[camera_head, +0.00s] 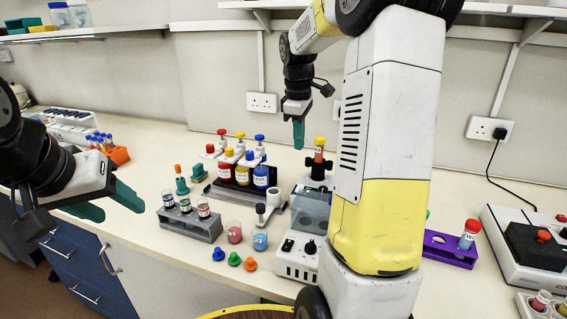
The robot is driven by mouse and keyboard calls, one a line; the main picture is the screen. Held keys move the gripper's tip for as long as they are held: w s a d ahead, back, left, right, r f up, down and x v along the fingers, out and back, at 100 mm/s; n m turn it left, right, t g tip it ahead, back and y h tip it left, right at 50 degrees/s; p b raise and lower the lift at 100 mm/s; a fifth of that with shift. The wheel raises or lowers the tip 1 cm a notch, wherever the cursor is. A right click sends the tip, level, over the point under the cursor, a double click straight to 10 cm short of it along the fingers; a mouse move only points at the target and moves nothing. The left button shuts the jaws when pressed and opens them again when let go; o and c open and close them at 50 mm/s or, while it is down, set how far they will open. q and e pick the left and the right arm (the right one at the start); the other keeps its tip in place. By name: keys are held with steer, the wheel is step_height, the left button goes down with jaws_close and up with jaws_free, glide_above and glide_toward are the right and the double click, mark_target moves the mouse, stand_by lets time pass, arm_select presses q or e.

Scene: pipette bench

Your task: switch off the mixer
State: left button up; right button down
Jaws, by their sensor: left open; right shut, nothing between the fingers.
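A bench device that looks like the mixer (296,262) stands at the middle front. Its white front panel has a dark rocker switch (288,245) and a round dark knob (310,247). Behind the panel is a grey-blue body, with a black holder and a yellow-capped tube (319,150) at the back. My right arm hides its right side. I cannot tell the switch position. My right gripper (298,138) is shut and empty, pointing down above the bench behind the device. My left gripper (112,204) is open and empty at the bench's left front edge, well away from the device.
A purple rack (448,250) and another white device with an orange knob (541,237) are at the right. Shelves hang above.

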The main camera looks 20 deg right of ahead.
mark_target(298, 189)
steer(key=f, duration=0.4)
steer(key=w+f, duration=0.1)
steer(key=f, duration=0.4)
steer(key=d+f, duration=0.1)
steer(key=f, duration=0.3)
steer(key=shift+w+f, duration=0.2)
steer(key=shift+f, duration=0.1)
steer(key=shift+d+f, duration=0.1)
steer(key=shift+f, duration=0.15)
steer(key=shift+s, duration=0.15)
steer(key=shift+s+a, duration=0.55)
